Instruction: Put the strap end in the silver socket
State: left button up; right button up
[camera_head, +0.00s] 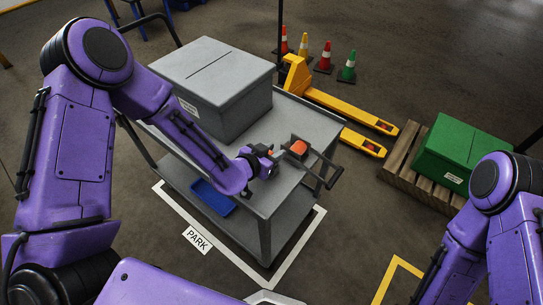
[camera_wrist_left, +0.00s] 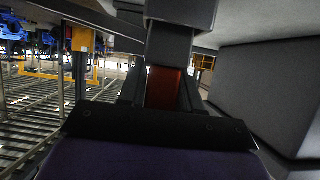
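My left gripper (camera_head: 277,158) is at the cart's right end, above its grey top. In the left wrist view, an orange-red piece (camera_wrist_left: 163,88), which looks like the strap end, fills the gap between the fingers, and the gripper looks shut on it. A dark grey block (camera_wrist_left: 180,14) is just beyond and above it. In the head view, an orange piece (camera_head: 298,147) shows in a dark holder beside the gripper, near the cart's handle. I cannot make out a silver socket in either view. My right arm is at the right edge; its gripper is out of view.
A large grey box (camera_head: 215,75) stands on the grey cart (camera_head: 262,198), with a blue tray (camera_head: 213,197) on the lower shelf. A yellow pallet jack (camera_head: 330,100), traffic cones (camera_head: 325,56) and a green box (camera_head: 462,150) on a pallet (camera_head: 398,165) stand beyond. Floor between is clear.

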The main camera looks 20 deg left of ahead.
pick_arm(q)
jog(key=shift+s+a+f+g, duration=0.15)
jog(key=shift+s+f+g, duration=0.05)
jog(key=shift+s+f, duration=0.3)
jog(key=shift+s+a+f+g, duration=0.2)
jog(key=shift+s+f, duration=0.2)
jog(key=shift+s, duration=0.15)
jog(key=v, duration=0.3)
jog(key=shift+w+a+r+b, duration=0.15)
jog(key=shift+w+r+b, duration=0.05)
jog(key=shift+b, duration=0.2)
jog(key=p+v, duration=0.6)
jog(key=shift+s+r, duration=0.25)
jog(key=shift+r, duration=0.1)
pick_arm(e)
jog(key=r, duration=0.2)
jog(key=w+r, duration=0.1)
jog(key=r, duration=0.1)
jog(key=shift+r, duration=0.3)
pick_arm(q)
jog(key=shift+s, duration=0.15)
pick_arm(e)
jog(key=shift+s, duration=0.2)
